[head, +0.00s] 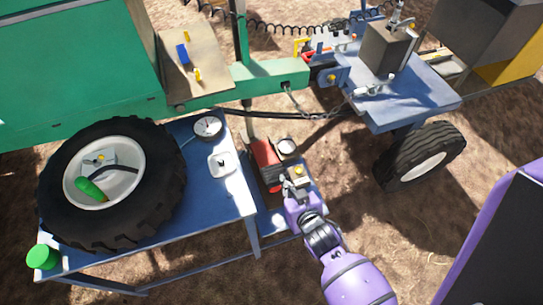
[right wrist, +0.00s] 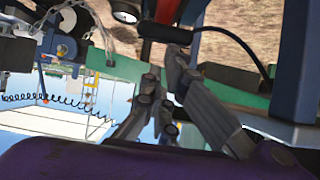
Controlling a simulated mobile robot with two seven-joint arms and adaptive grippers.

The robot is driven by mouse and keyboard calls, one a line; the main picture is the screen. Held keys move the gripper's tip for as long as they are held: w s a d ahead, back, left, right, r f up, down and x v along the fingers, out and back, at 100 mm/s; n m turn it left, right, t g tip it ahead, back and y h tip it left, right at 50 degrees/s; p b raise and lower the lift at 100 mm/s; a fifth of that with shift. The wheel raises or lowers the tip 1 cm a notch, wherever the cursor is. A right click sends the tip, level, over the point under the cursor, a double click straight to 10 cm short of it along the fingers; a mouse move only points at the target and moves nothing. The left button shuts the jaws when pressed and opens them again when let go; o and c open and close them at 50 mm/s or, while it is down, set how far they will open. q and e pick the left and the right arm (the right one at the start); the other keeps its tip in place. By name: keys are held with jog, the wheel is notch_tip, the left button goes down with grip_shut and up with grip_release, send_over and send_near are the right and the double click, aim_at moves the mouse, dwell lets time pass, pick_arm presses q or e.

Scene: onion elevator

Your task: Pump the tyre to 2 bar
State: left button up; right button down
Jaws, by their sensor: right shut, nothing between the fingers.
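The black tyre (head: 160,165) lies on its side on the blue table (head: 205,215), around a white rim (head: 128,180). A green-handled tool or chuck (head: 90,188) lies on the rim. A round dial gauge (head: 207,127) stands behind the tyre; its reading is too small to tell. A white box with a dark switch (head: 222,163) is in front of it. A red cylinder (head: 267,163), perhaps the compressor, stands lower, beside a small gauge (head: 287,146). My right gripper (head: 293,181) is shut and empty near a yellow part (head: 298,170); its fingers also show in the right wrist view (right wrist: 163,76). My left gripper is out of view.
A green cup (head: 43,257) sits at the table's front left corner. A green machine (head: 75,70) stands behind. A blue trailer (head: 405,95) with a wheel (head: 420,157) is at right. A dark hose (head: 320,113) runs between them. Bare ground lies between table and trailer.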

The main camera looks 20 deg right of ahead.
jog(key=w+r+p, duration=0.3)
jog(key=w+r, duration=0.1)
jog(key=r, duration=0.3)
jog(key=b, duration=0.1)
send_over(275, 173)
jog(key=w, duration=0.2)
jog(key=shift+g, duration=0.3)
jog(key=f, duration=0.6)
jog(key=shift+s+f, duration=0.25)
jog(key=shift+s+f+b, duration=0.2)
jog(key=shift+s+f, duration=0.05)
jog(key=shift+f, duration=0.35)
jog(key=shift+s+f+b, duration=0.15)
jog(key=shift+s+f, duration=0.1)
jog(key=shift+f, duration=0.35)
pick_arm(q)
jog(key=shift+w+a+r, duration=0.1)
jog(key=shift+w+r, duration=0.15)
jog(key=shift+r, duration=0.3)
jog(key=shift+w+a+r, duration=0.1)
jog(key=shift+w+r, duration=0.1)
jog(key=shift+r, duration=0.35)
pick_arm(e)
jog(key=shift+s+f, duration=0.2)
jog(key=shift+f, duration=0.4)
